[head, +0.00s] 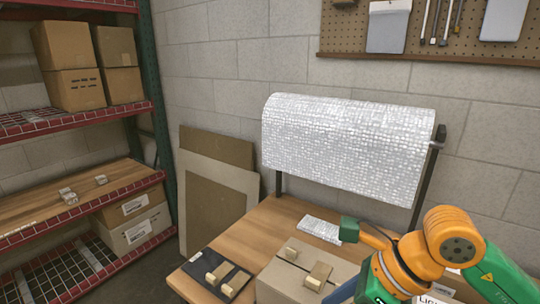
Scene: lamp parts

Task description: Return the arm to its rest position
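My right arm, orange and green, comes in at the lower right and bends over the right side of the wooden workbench (262,222). Its gripper cannot be made out; an orange piece with a green end reaches left beside the arm. My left arm and gripper are not in view. A dark tray (200,285) on the bench's front left holds small beige blocks (218,273). A cardboard box (275,282) beside it has beige pieces (318,275) on top. My arm hides the bench's right part.
A bubble-wrap roll (345,145) stands behind the bench on a dark frame. A small bubble-wrap piece (318,228) lies by the arm. A shelving rack (150,110) with cartons (70,60) is at left; flat boards (215,190) lean on the wall. Bare bench shows at its back left.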

